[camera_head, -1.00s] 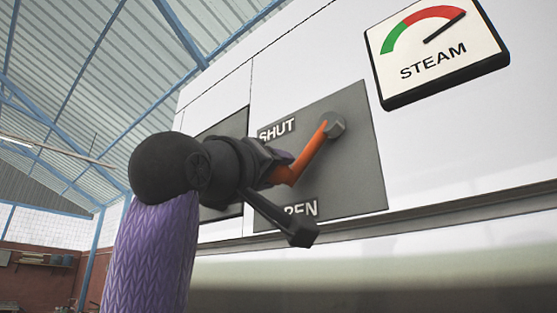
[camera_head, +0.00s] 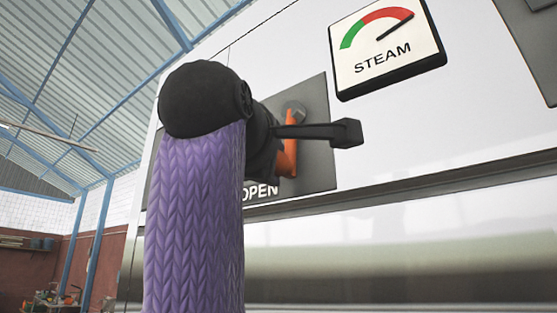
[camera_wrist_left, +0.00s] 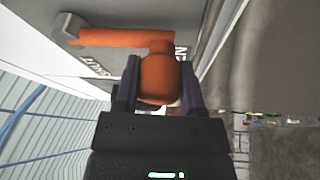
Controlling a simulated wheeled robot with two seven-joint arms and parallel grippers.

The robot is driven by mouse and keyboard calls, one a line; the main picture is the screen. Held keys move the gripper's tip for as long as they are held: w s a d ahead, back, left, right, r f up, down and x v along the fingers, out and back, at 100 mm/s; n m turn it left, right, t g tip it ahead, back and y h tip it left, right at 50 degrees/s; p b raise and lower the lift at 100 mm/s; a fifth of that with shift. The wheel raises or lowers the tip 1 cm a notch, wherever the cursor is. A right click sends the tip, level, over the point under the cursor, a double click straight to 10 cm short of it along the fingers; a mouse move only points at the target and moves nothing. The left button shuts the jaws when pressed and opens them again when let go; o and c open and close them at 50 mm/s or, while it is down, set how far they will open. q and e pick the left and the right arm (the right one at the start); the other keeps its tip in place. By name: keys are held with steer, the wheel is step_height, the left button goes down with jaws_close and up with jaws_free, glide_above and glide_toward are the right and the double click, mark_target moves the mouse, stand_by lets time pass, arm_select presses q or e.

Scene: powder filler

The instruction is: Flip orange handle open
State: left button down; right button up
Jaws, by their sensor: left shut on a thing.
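The orange handle (camera_head: 290,143) hangs from a grey pivot bolt on a dark grey plate (camera_head: 315,110) and points steeply down in the head view, its lower part near the OPEN label (camera_head: 259,192). My left gripper (camera_head: 275,150) is at the handle's free end, and its wrist hides the SHUT label in the head view. In the left wrist view, the orange handle's grip (camera_wrist_left: 157,78) sits between the two fingers of my left gripper (camera_wrist_left: 155,88), which is shut on it. My right gripper is not in view.
A STEAM gauge (camera_head: 384,47) is on the white machine panel above and to the right of the plate. A grey ledge (camera_head: 430,175) runs along the panel below. A workshop with brick walls and clutter (camera_head: 60,298) lies at the left.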

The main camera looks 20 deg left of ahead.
arm_select(q)
steer(key=shift+s+d+n, duration=0.1)
steer(key=shift+d+n, duration=0.15)
steer(key=shift+n, duration=0.15)
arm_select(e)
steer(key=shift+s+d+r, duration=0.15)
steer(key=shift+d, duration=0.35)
arm_select(q)
steer(key=shift+c, duration=0.9)
jaws_free()
steer(key=s+f+b, duration=0.1)
steer(key=s+b, duration=0.3)
steer(key=s, duration=0.6)
steer(key=shift+d, duration=0.2)
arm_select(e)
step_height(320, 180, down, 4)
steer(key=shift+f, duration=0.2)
